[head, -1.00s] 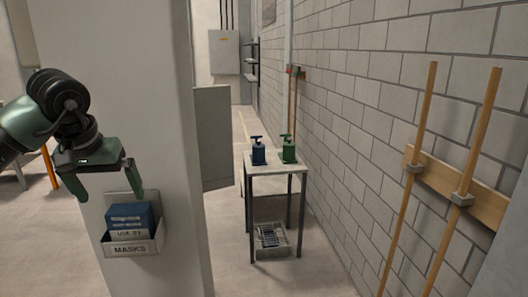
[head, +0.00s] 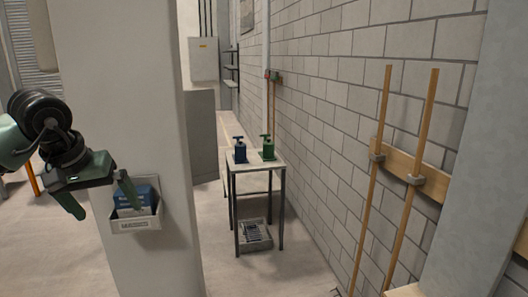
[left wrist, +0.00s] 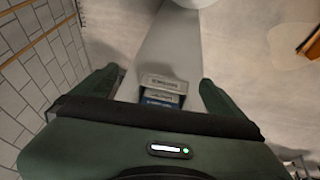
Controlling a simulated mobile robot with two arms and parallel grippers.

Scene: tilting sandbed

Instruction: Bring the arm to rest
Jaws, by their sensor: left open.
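My left gripper (head: 100,204) is in the head view at the left, in front of a pale pillar. Its two green fingers are spread apart with nothing between them. In the left wrist view the fingers (left wrist: 158,88) are also wide apart and empty. My right gripper is in neither view.
A masks box (head: 137,224) with blue packs (head: 130,196) is fixed to the pillar (head: 128,80), behind my left gripper's fingers. A small table (head: 255,163) holds a blue pump bottle (head: 240,148) and a green one (head: 268,148). Long wooden handles (head: 420,130) stand against the right wall.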

